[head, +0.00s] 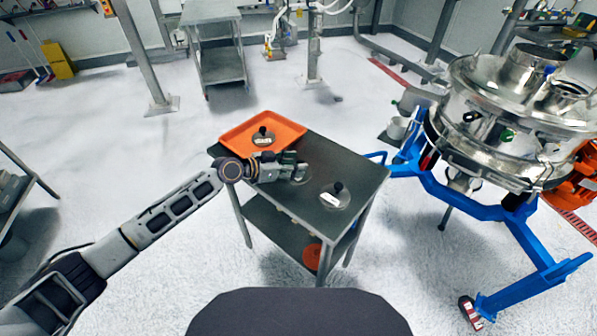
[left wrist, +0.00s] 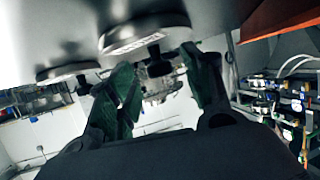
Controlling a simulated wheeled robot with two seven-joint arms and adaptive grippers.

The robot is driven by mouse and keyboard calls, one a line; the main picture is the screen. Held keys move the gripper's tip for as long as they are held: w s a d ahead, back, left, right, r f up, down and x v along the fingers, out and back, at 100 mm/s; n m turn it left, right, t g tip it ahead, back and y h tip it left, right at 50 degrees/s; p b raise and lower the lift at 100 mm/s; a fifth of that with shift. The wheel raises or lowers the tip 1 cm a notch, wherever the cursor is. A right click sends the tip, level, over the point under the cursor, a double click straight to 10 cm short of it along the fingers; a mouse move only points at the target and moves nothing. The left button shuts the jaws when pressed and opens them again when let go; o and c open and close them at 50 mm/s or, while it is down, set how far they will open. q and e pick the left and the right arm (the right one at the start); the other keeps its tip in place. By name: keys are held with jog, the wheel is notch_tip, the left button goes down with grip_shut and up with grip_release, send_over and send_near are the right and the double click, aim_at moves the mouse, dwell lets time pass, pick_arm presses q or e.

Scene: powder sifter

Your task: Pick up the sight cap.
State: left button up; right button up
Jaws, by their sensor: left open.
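Three round metal caps with black knobs show in the head view. One cap (head: 335,196) with a white label lies on the dark cart top at the right. Another cap (head: 263,140) lies in the orange tray (head: 290,128). A third cap (head: 303,178) is partly hidden by my left gripper (head: 298,168). The left wrist view is upside down. There, my left gripper (left wrist: 162,85) is open, with a labelled cap (left wrist: 145,38) close by; its black knob (left wrist: 158,66) appears between the fingers, contact unclear. A second cap (left wrist: 68,71) is farther left. Which is the sight cap is unclear.
The cart (head: 357,165) has a lower shelf with an orange item (head: 313,256). The steel sifter (head: 520,110) on a blue frame (head: 500,212) stands close to the cart's right. Open floor lies left of the cart.

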pick_arm(q)
jog(key=shift+w+d+f, duration=0.2)
jog(key=shift+d, duration=0.15)
jog(key=shift+w+d, duration=0.1)
jog(key=shift+d, duration=0.05)
jog(key=shift+w+d+f, duration=0.1)
jog(key=shift+f, duration=0.05)
jog(key=shift+c, duration=0.3)
grip_shut()
pick_arm(e)
jog(key=shift+w+d, duration=0.1)
jog(key=shift+w, duration=0.25)
